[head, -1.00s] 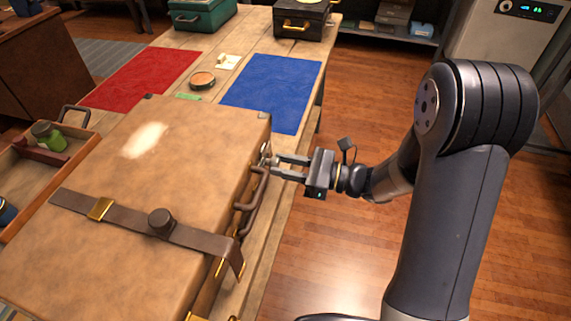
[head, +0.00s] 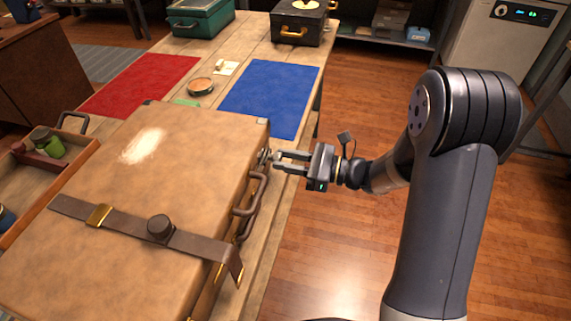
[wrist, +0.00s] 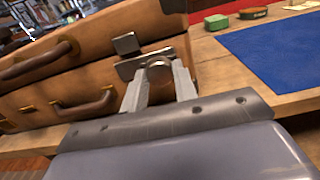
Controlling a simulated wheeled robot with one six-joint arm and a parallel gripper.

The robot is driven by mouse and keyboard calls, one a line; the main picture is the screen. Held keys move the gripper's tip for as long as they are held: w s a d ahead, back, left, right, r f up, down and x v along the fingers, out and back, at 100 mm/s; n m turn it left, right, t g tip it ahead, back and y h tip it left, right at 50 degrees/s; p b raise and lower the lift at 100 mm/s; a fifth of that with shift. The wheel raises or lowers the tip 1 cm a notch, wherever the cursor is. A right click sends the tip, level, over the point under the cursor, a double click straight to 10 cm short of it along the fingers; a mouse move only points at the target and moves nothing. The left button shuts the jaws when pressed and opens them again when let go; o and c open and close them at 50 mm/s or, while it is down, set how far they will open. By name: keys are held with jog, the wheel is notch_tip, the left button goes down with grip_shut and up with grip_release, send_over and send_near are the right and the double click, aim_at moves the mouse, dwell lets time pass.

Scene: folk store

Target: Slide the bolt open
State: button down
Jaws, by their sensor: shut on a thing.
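A tan leather suitcase (head: 130,185) lies on the wooden table. A small metal bolt (wrist: 135,66) sits on its side near the far corner, with a round knob (wrist: 158,70). A separate metal piece (wrist: 127,43) is fixed to the suitcase just above the bolt. In the head view, my gripper (head: 275,161) reaches the suitcase side from the right. In the wrist view, its two fingers (wrist: 160,82) are shut on the knob, one on each side. The fingers partly hide the bolt's lower edge, and I cannot tell how far it is slid.
Brown handles (head: 250,200) stick out from the suitcase side beside my gripper. A strap (head: 190,240) crosses the lid. A blue mat (head: 272,97), a red mat (head: 140,84), a round tin (head: 201,87) and two boxes lie beyond. Open floor is to the right.

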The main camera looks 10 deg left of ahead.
jog(key=shift+w, duration=0.15)
jog(key=c, duration=1.1)
grip_release()
jog(key=shift+d, duration=0.15)
jog(key=d, duration=1)
jog(key=shift+s+d, duration=0.3)
jog(key=shift+s, duration=0.1)
jog(key=a, duration=1.1)
jog(key=shift+w, duration=0.35)
jog(key=shift+s, duration=0.55)
